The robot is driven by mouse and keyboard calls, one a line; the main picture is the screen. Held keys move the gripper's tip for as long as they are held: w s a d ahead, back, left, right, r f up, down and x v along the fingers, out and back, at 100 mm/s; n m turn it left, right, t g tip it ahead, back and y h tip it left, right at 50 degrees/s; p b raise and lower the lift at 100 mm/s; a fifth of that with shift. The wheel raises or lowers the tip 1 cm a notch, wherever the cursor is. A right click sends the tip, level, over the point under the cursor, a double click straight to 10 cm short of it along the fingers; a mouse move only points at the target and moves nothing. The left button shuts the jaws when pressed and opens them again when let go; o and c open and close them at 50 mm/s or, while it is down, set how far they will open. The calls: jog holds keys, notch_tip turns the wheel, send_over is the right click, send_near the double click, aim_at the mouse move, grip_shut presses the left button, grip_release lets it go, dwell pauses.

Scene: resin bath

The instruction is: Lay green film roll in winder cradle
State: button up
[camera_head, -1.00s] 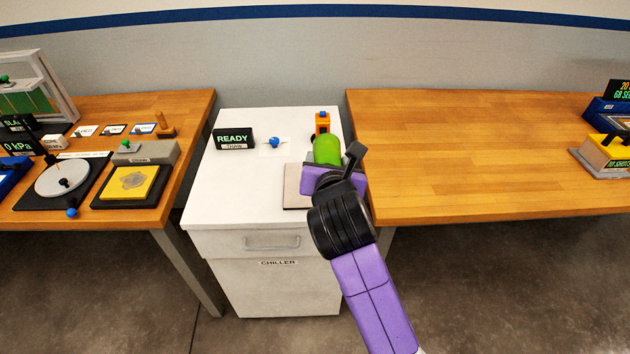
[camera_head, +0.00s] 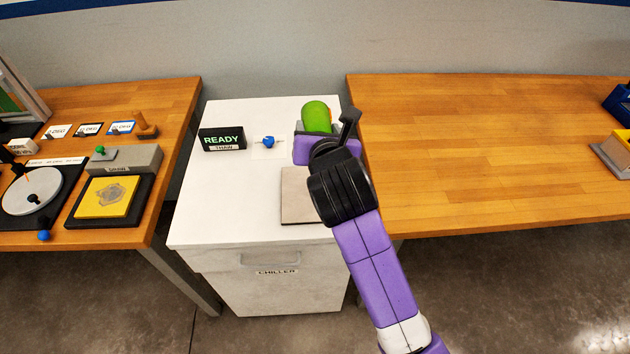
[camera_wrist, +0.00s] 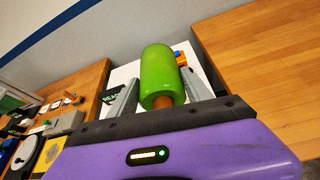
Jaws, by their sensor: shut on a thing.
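The green film roll (camera_head: 316,116) is a bright green cylinder with rounded ends. My gripper (camera_head: 318,131) holds it over the back right part of the white chiller top. In the wrist view the green roll (camera_wrist: 159,72) stands up between the two grey fingers of my gripper (camera_wrist: 161,96), with an orange-brown core end showing below it. I cannot make out a winder cradle in either view. In the head view the fingertips are largely hidden by the roll and my wrist.
The chiller (camera_head: 235,215) carries a READY sign (camera_head: 222,139), a blue knob (camera_head: 267,142) and a flat grey-beige plate (camera_head: 300,197). An orange object (camera_wrist: 181,58) shows behind the roll. The right wooden table (camera_head: 480,150) is mostly clear; the left one (camera_head: 170,95) is crowded.

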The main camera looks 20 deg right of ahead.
notch_tip(320, 180, down, 19)
jog(key=shift+f, duration=0.2)
dwell(0.3)
jog(key=shift+b, duration=0.3)
jog(key=o, duration=1.7)
jog(key=shift+f, duration=0.15)
